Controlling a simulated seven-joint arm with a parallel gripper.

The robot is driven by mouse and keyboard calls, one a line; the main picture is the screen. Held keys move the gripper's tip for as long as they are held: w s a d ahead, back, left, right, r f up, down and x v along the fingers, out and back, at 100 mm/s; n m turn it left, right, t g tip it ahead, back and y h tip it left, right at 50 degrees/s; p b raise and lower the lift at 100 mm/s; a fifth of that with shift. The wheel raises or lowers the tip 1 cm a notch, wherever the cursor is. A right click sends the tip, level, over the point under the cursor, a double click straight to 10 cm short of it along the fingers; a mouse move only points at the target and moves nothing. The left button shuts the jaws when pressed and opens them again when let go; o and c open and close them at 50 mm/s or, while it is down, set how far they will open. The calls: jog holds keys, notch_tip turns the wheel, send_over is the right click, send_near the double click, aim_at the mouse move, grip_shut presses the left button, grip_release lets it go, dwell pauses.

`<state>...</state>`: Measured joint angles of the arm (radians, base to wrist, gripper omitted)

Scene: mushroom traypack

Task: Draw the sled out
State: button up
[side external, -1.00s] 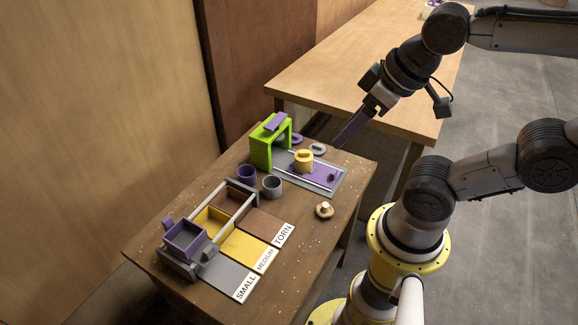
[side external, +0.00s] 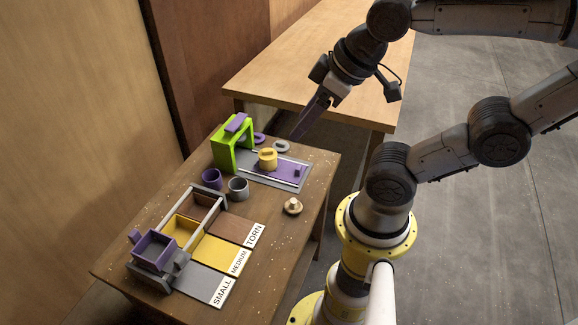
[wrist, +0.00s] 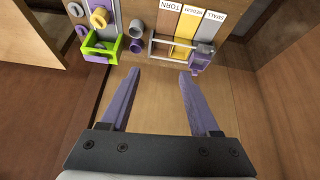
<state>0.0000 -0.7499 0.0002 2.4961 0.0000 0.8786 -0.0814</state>
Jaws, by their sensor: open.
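The sled, a flat purple plate (side external: 285,171), lies on a grey base with pale rails and has a small dark upright knob (side external: 298,171) at its right end. A yellow cup-like piece (side external: 268,158) stands on the sled beside the bright green arch (side external: 222,157). In the wrist view the green arch (wrist: 114,50) and yellow piece (wrist: 98,18) show at top left. My gripper (wrist: 159,74) is open and empty, its long purple fingers apart. In the side view my gripper (side external: 299,134) hangs above and behind the sled, apart from it.
A purple cup (side external: 211,178) and a grey cup (side external: 238,189) stand in front of the arch. A mushroom (side external: 293,206) lies to the right. A purple bin (side external: 155,249) sits by the rack and the SMALL, MEDIUM and TORN panels. A larger table (side external: 300,75) stands behind.

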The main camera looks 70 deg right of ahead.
jog(key=w+d+n, duration=0.3)
jog(key=w+d, duration=0.1)
jog(key=w, duration=0.5)
jog(key=m+g, duration=0.4)
jog(key=g, duration=0.2)
send_over(299, 167)
notch_tip(299, 167, down, 23)
notch_tip(299, 167, down, 13)
jog(key=shift+f, duration=0.1)
grip_shut()
